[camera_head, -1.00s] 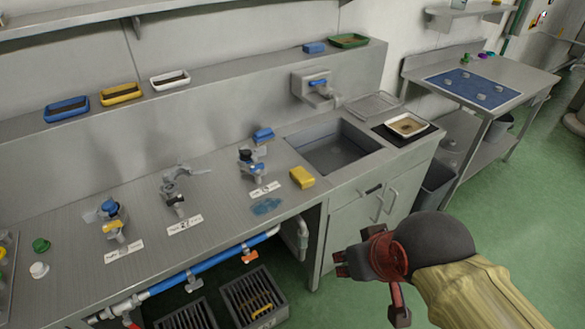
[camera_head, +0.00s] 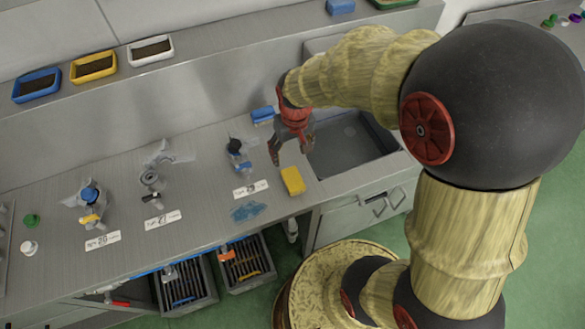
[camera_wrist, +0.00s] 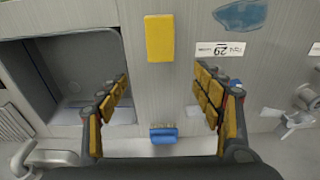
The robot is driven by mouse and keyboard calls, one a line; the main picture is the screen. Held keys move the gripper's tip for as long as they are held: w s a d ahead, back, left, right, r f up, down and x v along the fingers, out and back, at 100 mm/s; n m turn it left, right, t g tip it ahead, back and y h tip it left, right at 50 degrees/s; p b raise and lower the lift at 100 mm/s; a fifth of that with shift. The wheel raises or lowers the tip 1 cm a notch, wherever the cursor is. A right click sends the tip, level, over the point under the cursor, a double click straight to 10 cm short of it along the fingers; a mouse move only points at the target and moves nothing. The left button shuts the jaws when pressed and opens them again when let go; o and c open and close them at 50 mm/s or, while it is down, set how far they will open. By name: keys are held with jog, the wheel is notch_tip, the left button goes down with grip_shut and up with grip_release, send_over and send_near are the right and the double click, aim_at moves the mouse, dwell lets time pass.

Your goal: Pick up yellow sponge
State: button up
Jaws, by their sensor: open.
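The yellow sponge (camera_head: 292,181) lies flat on the steel counter, just left of the sink and near the front edge. In the wrist view the sponge (camera_wrist: 159,38) shows whole at the top centre, ahead of the fingertips. My gripper (camera_head: 291,150) points down over the counter, above and slightly behind the sponge. In the wrist view my gripper (camera_wrist: 163,85) is open, its two padded fingers spread wide with nothing between them. The sponge does not touch the fingers.
The sink (camera_head: 350,145) opens to the right. A blue brush (camera_head: 262,115) lies behind, towards the wall. A blue cloth (camera_head: 251,211) and a label with 29 (camera_head: 250,188) lie left of the sponge. A tap fitting (camera_head: 238,155) stands further left.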

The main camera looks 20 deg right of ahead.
jog(key=g+p, duration=0.1)
jog(key=p, duration=0.1)
send_over(291, 175)
jog(key=f, duration=0.8)
jog(key=shift+w+d+f, duration=0.15)
jog(key=shift+w+d, duration=0.05)
jog(key=shift+w, duration=0.1)
jog(key=shift+s+a+f+b, duration=0.1)
jog(key=shift+s+f+b, duration=0.1)
jog(key=shift+f, duration=1.3)
jog(key=shift+s+a+f+b, duration=0.1)
jog(key=shift+f+b, duration=0.1)
jog(key=shift+f, duration=1.25)
jog(key=shift+c, duration=1)
jog(key=c, duration=0.7)
jog(key=shift+c, duration=0.7)
jog(key=shift+r, duration=0.1)
